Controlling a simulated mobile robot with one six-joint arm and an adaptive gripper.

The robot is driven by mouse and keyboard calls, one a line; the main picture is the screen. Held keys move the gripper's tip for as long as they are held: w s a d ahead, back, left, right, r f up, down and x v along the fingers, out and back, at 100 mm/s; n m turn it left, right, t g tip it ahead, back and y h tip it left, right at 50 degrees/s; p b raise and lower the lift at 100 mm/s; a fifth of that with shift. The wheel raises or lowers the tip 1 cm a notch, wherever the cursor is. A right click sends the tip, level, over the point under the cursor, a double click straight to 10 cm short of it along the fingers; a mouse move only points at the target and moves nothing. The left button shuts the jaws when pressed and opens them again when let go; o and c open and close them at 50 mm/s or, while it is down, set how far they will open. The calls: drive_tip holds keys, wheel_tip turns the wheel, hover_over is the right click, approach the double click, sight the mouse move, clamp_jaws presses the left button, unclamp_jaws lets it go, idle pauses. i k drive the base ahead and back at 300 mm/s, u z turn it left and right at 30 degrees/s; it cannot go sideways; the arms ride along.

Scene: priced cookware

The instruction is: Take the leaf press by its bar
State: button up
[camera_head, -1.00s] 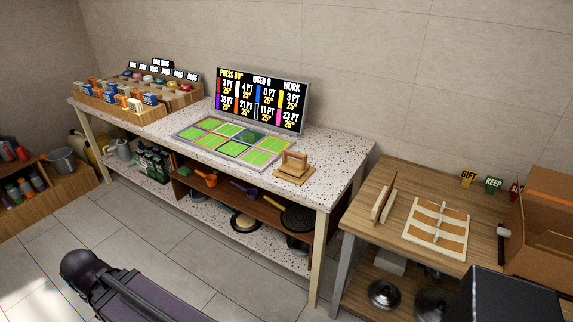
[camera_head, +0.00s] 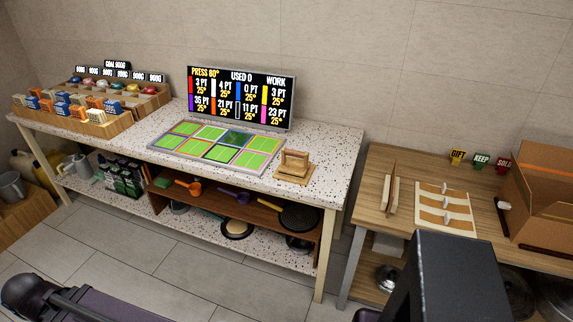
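The wooden press (camera_head: 293,168) stands upright on the right end of the speckled white counter (camera_head: 335,155). It has a flat square base and a raised bar (camera_head: 295,154) across its top. Nothing touches the bar. I take this to be the leaf press. To its left lies a panel (camera_head: 217,143) of bright green squares in coloured frames. My gripper does not show in this view. Dark parts, probably of my own arm and body, fill the lower left and lower right.
A lit display (camera_head: 241,96) stands behind the panel. Wooden racks of small goods (camera_head: 95,100) fill the counter's left end. Pans and ladles sit on the shelf below (camera_head: 255,208). A wooden table (camera_head: 375,165) with a cardboard box (camera_head: 545,190) stands right. Tiled floor (camera_head: 170,255) in front is clear.

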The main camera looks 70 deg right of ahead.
sight(290, 167)
drive_tip(key=z, duration=0.15)
drive_tip(key=i, duration=0.9)
drive_tip(key=z, duration=1.45)
drive_tip(key=k, duration=0.2)
drive_tip(key=z, duration=1.6)
